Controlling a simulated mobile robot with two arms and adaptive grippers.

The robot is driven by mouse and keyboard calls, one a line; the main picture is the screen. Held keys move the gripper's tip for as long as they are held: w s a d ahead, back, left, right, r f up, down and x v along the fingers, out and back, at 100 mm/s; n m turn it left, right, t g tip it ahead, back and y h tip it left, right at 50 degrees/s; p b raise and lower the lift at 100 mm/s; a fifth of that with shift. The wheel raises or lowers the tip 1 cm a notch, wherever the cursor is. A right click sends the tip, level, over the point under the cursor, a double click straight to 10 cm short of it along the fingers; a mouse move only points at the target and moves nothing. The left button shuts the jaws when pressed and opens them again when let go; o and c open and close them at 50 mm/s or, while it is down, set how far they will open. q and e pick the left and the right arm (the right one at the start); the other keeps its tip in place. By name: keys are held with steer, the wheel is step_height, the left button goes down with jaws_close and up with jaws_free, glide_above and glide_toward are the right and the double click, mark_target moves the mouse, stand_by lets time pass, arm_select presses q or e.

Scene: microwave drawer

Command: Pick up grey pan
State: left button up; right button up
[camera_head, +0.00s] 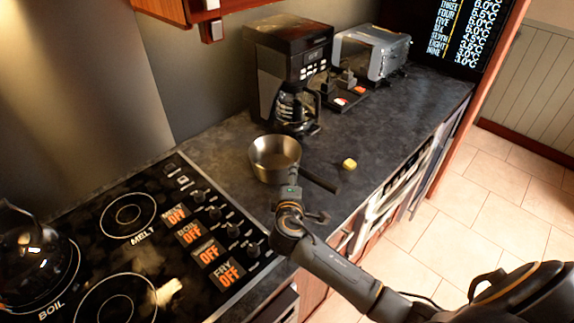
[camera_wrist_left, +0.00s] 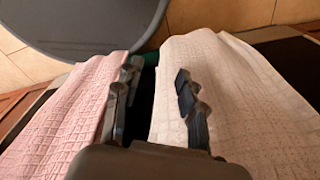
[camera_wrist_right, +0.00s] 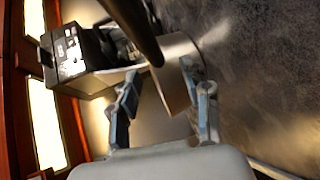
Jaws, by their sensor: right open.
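The grey pan (camera_head: 275,152), a round metal pan with a dark handle (camera_head: 320,180), sits on the dark countertop between the cooktop and the coffee maker. Its handle points to the lower right. My right gripper (camera_wrist_right: 160,76) is open at the pan's near side; its fingertips are hard to make out in the head view. In the right wrist view, the pan's metal wall (camera_wrist_right: 176,84) shows at the fingers, near the right one, and the dark handle crosses above. Contact cannot be told. My left gripper (camera_wrist_left: 156,84) is open and empty, away from the pan.
A coffee maker (camera_head: 290,65) and a toaster oven (camera_head: 370,55) stand behind. A small yellow object (camera_head: 349,164) lies right of the pan. The cooktop (camera_head: 130,235) holds a kettle (camera_head: 30,255). Pink (camera_wrist_left: 65,120) and white (camera_wrist_left: 240,100) towels are close to my left gripper.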

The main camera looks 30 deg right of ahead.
steer(key=x, duration=0.3)
steer(key=shift+w+d+p, duration=0.25)
steer(key=shift+d+p, duration=0.05)
steer(key=shift+s+r, duration=0.1)
jaws_close()
